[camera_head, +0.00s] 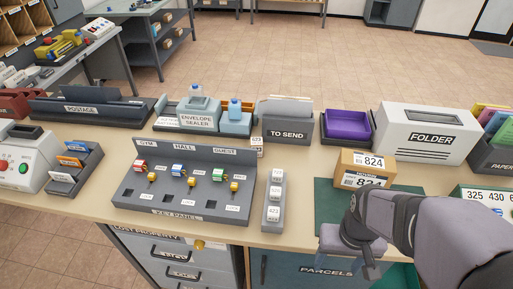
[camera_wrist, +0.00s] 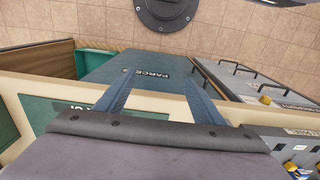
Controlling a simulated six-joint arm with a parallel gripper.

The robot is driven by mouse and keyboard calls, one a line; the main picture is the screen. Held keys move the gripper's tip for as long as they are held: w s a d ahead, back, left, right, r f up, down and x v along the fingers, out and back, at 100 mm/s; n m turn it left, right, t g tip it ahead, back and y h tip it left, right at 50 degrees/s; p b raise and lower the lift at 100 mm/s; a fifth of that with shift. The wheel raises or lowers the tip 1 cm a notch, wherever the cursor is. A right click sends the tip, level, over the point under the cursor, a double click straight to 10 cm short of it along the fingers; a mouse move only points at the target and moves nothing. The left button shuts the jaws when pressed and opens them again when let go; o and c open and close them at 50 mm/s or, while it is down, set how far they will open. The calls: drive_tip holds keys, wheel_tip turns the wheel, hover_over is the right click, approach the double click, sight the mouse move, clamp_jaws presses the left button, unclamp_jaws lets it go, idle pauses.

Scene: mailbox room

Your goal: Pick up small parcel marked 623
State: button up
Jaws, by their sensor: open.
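No parcel that I can read as 623 shows in either view. A brown cardboard parcel (camera_head: 378,163) marked 824 sits at the back of the green mat (camera_head: 322,200) in the head view. My gripper (camera_head: 362,262) is at the front edge of the counter, in front of that parcel, and my arm hides part of the mat. In the wrist view my gripper (camera_wrist: 161,68) has its two fingers spread with nothing between them, above the front of the grey PARCELS unit (camera_wrist: 140,68).
A white-and-green holder (camera_head: 485,195) labelled 325, 430 and a cut-off number stands at right. A narrow grey rack (camera_head: 273,222) holds small white labelled blocks. Left of it is a sloped key panel (camera_head: 150,196). Behind stand the folder machine (camera_head: 418,130) and a purple tray (camera_head: 347,124).

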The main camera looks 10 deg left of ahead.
wheel_tip(320, 180, up, 7)
drive_tip(key=m+t+y+b, duration=0.3)
drive_tip(key=m+y+b, duration=0.5)
drive_tip(key=m+y, duration=0.7)
hover_over(257, 141)
drive_tip(key=s+d, duration=0.3)
drive_tip(key=s, duration=0.1)
drive_tip(key=m+h, duration=0.2)
drive_tip(key=w+f+m, duration=0.1)
drive_tip(key=f, duration=0.1)
drive_tip(key=w+f+m+b, duration=0.1)
drive_tip(key=f, duration=0.2)
drive_tip(key=w+f+m+b, duration=0.1)
drive_tip(key=f, duration=0.1)
drive_tip(key=shift+w+a+f, duration=0.15)
drive_tip(key=shift+w+f+m, duration=0.1)
drive_tip(key=shift+f+m, duration=0.15)
drive_tip(key=shift+m, duration=0.05)
drive_tip(key=shift+p+x, duration=1.1)
drive_tip(key=shift+x, duration=2.55)
drive_tip(key=shift+f, duration=0.1)
drive_tip(key=c, duration=1)
